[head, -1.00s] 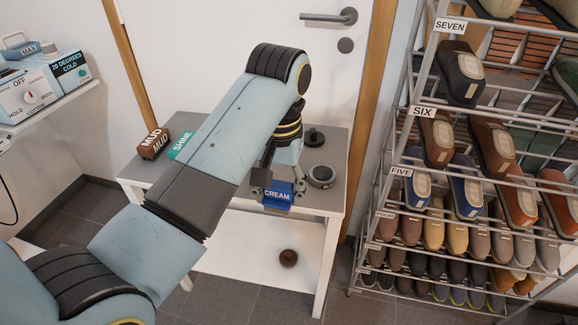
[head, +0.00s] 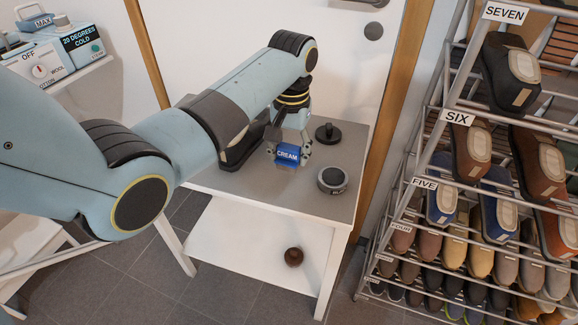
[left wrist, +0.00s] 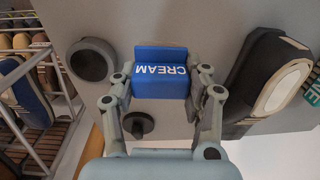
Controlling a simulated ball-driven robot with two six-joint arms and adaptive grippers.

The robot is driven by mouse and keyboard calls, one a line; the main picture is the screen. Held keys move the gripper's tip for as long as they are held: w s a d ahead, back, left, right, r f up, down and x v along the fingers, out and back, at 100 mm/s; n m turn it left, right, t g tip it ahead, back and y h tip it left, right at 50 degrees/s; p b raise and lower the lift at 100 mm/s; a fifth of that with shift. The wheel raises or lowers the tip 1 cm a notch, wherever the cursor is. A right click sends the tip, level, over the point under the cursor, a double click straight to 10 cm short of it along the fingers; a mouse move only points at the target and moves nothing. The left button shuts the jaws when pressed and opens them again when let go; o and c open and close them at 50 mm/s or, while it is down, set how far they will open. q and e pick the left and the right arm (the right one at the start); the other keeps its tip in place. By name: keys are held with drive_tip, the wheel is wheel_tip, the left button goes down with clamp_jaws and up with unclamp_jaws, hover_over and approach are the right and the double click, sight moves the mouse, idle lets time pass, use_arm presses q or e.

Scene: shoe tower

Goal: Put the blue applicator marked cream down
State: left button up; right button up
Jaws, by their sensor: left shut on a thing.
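The blue applicator (head: 287,155) marked CREAM is at the middle of the grey-topped table (head: 345,205). My left gripper (head: 289,149) is shut on it from above. In the left wrist view the blue applicator (left wrist: 160,75) sits between the two fingers of my left gripper (left wrist: 161,92), its lettering upside down. It is low over the grey top; I cannot tell whether it touches. My right gripper is not in view.
A round grey tin (head: 332,180) and a black knobbed piece (head: 328,134) stand to the right of the applicator. A dark shoe (left wrist: 270,75) lies on its other side. A shoe rack (head: 440,140) stands at the right. The table's front strip is bare.

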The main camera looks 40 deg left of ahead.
sight(288, 175)
use_arm(q)
drive_tip(key=shift+w+a+f, duration=0.3)
drive_tip(key=shift+a+f, duration=0.2)
wheel_tip(288, 175, down, 4)
drive_tip(key=shift+r+b, duration=0.15)
drive_tip(key=shift+b, duration=0.35)
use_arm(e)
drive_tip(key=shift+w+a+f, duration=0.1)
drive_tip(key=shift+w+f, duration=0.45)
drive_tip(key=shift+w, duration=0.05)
use_arm(q)
drive_tip(key=o, duration=1)
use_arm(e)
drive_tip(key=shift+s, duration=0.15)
use_arm(q)
wheel_tip(288, 175, up, 12)
drive_tip(key=shift+d+r+p, duration=0.1)
drive_tip(key=shift+d+p, duration=0.05)
drive_tip(key=shift+p, duration=1)
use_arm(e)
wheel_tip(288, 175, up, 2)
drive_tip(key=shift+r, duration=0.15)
